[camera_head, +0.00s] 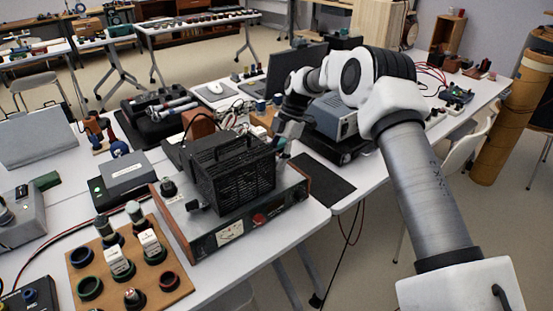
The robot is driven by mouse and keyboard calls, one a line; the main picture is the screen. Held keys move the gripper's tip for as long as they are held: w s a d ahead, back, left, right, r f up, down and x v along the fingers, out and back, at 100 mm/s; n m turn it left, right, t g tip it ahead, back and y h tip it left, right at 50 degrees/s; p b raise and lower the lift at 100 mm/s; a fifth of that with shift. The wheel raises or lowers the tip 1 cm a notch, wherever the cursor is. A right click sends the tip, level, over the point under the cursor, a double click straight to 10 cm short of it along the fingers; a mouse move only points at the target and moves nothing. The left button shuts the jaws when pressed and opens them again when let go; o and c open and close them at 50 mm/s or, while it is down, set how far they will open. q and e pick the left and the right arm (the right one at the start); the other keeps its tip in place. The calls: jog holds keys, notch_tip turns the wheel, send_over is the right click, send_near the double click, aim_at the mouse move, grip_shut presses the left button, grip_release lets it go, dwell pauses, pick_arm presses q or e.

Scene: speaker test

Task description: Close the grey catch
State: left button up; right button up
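A black slotted cage (232,172) sits on a wood-sided instrument (262,222) with a front meter and a red knob. A small grey piece (194,206) shows at the cage's front left lower corner. I cannot tell whether it is the grey catch or whether it is closed. My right arm comes in from the right, and its gripper (284,132) is at the cage's right rear side. Its fingertips are small and dark there, so I cannot tell whether they touch anything or how far apart they are. My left gripper is not in view.
A board with several round sockets and white plugs (178,287) lies at the front left. A grey box (126,178) stands left of the instrument. A blue-grey unit (330,116) stands behind my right gripper. A dark mat (318,180) lies right of the instrument.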

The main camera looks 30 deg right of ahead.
jog(key=v, duration=1.1)
jog(key=shift+r, duration=0.4)
jog(key=shift+d, duration=0.1)
